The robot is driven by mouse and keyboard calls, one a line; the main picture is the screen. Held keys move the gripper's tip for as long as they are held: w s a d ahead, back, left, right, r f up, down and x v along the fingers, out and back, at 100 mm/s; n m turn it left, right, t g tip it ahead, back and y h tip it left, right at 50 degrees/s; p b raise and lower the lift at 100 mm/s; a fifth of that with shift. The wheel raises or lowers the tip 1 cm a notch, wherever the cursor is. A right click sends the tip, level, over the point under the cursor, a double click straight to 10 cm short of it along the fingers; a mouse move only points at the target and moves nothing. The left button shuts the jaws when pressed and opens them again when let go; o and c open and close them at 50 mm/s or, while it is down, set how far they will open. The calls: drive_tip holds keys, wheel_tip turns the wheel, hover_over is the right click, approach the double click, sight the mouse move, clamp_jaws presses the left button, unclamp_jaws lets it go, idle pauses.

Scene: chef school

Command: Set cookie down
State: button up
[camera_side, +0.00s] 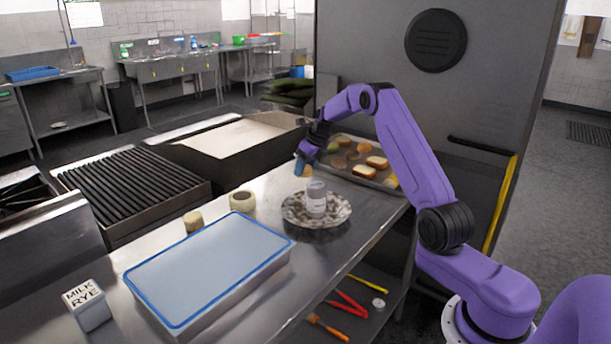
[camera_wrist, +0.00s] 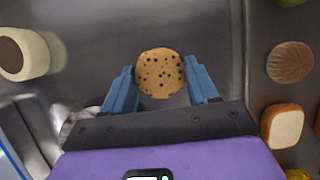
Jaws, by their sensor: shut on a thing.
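My gripper (camera_wrist: 162,88) has its two blue fingers on either side of a round chocolate-chip cookie (camera_wrist: 160,73), shut on it. In the side view my gripper (camera_side: 303,164) is over the steel counter (camera_side: 262,232), at the left end of the food tray and behind the patterned plate. The cookie (camera_side: 307,171) shows there only as a small tan patch beside the fingers. I cannot tell whether the cookie touches the counter.
The metal tray (camera_side: 370,182) holds bread slices (camera_side: 377,162) and round items. The patterned plate (camera_side: 290,213) carries a clear jar (camera_side: 316,196). A cream ring-shaped piece (camera_side: 242,201), a blue-rimmed container (camera_side: 205,262) and a MILK RYE block (camera_side: 88,305) stand further left.

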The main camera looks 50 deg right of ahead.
sight(305, 175)
drive_tip(key=shift+w+f, duration=0.1)
drive_tip(key=shift+f, duration=1.55)
drive_tip(key=shift+f, duration=0.2)
drive_tip(key=o, duration=1)
drive_tip(key=shift+o, duration=0.2)
drive_tip(key=shift+r, duration=0.1)
